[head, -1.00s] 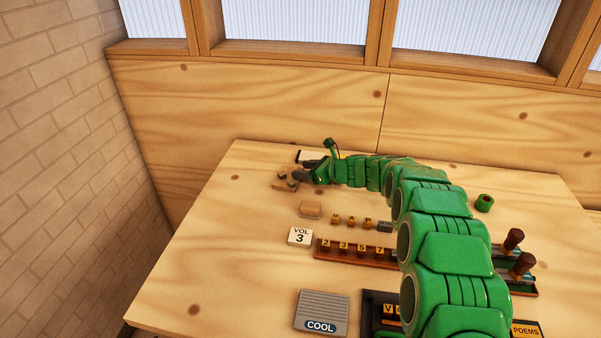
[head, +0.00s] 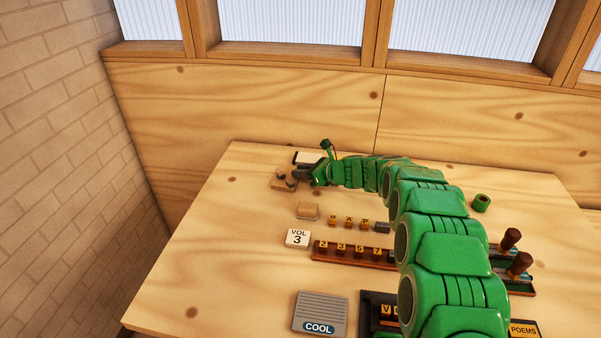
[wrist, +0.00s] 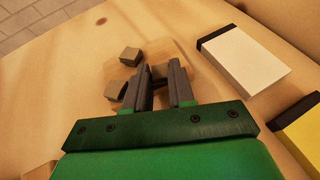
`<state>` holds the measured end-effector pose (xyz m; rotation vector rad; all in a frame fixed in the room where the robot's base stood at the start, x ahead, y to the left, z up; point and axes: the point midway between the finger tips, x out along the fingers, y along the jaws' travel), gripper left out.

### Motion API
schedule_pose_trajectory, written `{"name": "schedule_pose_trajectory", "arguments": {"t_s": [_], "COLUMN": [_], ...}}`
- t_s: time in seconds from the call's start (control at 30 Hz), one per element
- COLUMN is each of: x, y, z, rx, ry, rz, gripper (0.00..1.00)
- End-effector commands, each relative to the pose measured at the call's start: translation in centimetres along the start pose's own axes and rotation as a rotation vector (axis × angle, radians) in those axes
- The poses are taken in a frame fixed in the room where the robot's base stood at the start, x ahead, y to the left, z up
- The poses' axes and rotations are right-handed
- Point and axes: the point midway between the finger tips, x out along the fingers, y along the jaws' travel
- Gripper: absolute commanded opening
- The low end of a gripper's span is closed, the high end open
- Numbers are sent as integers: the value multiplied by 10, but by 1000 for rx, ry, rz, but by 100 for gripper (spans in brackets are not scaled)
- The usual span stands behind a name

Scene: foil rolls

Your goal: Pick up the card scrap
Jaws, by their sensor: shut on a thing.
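My gripper (head: 300,175) is at the far left of the table, low over a tan board with small grey-brown blocks. In the wrist view its two dark fingers (wrist: 168,72) are shut on a small brown piece, which I take to be the card scrap (wrist: 160,84). Most of that piece is hidden between the fingers. Two grey-brown blocks (wrist: 130,55) lie left of the fingers, one close beside the left finger. The tan board (wrist: 165,50) lies under and beyond the fingertips.
A white block with a black end (wrist: 243,60) lies right of the gripper, with a yellow one nearer. Toward the front are a tan block (head: 308,211), a VOL 3 tile (head: 297,238), a numbered rack (head: 350,253) and a COOL box (head: 320,313). The table's left side is clear.

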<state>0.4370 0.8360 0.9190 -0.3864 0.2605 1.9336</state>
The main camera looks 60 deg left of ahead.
Motion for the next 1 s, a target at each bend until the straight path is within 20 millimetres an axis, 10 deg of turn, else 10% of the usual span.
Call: {"name": "schedule_pose_trajectory", "arguments": {"t_s": [1.0], "x": [-79], "y": [53], "z": [74], "rx": [0], "ry": [-3], "rz": [-2], "gripper": [0]}}
